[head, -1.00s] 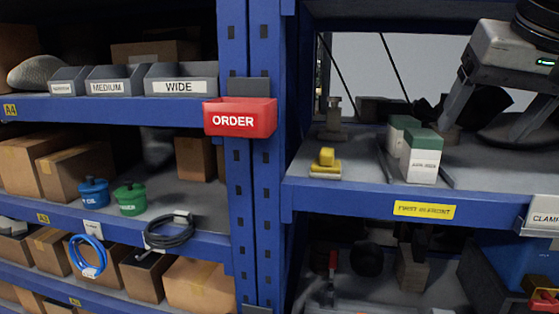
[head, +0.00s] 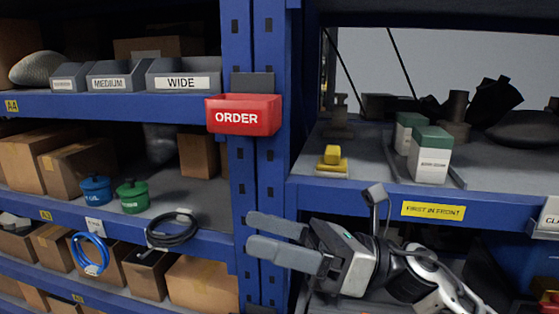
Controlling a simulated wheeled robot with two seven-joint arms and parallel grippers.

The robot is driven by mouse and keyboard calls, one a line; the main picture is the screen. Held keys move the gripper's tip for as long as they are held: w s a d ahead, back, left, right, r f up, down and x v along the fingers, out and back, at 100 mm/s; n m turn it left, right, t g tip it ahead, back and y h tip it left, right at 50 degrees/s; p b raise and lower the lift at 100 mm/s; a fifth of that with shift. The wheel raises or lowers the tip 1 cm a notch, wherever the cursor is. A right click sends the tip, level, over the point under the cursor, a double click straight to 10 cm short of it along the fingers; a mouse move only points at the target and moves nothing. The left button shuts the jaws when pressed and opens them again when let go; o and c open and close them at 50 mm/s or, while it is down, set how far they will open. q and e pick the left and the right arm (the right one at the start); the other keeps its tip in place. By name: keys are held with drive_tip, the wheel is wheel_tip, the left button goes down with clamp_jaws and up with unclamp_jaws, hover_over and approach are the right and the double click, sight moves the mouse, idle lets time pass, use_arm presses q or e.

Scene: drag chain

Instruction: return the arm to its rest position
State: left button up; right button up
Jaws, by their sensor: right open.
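My right gripper (head: 262,240) is in the lower middle of the head view. Its two grey fingers point left, apart, with nothing between them. It is in front of the blue upright and below the right shelf's front edge. My right arm (head: 430,280) comes in from the lower right corner. My left gripper is not in view.
A red ORDER bin (head: 243,115) hangs on the blue upright (head: 254,60). The right shelf holds white and green boxes (head: 429,155) and a yellow block (head: 332,160). Left shelves hold green (head: 132,197) and blue pots (head: 95,189), a black cable coil (head: 172,231) and cartons.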

drive_tip(key=w+d+f+m+t+h, duration=0.4)
drive_tip(key=f+m+t, duration=0.45)
drive_tip(key=m, duration=0.75)
drive_tip(key=w+d+f+m+t+h, duration=0.1)
drive_tip(key=d+f+m+t+h, duration=0.3)
drive_tip(key=f+m+t+h, duration=0.85)
drive_tip(key=s+d+f+m+g+h, duration=0.1)
drive_tip(key=s+d+f+m+g, duration=0.3)
drive_tip(key=s+f+m, duration=0.3)
drive_tip(key=s+d+f+m+g+h, duration=0.1)
drive_tip(key=s+d+f+m+g, duration=0.2)
drive_tip(key=f+m, duration=0.9)
drive_tip(key=s+g, duration=0.3)
drive_tip(key=s, duration=0.1)
drive_tip(key=shift+s+d+f+m, duration=0.35)
drive_tip(key=shift+s+f, duration=0.05)
drive_tip(key=shift+h, duration=0.25)
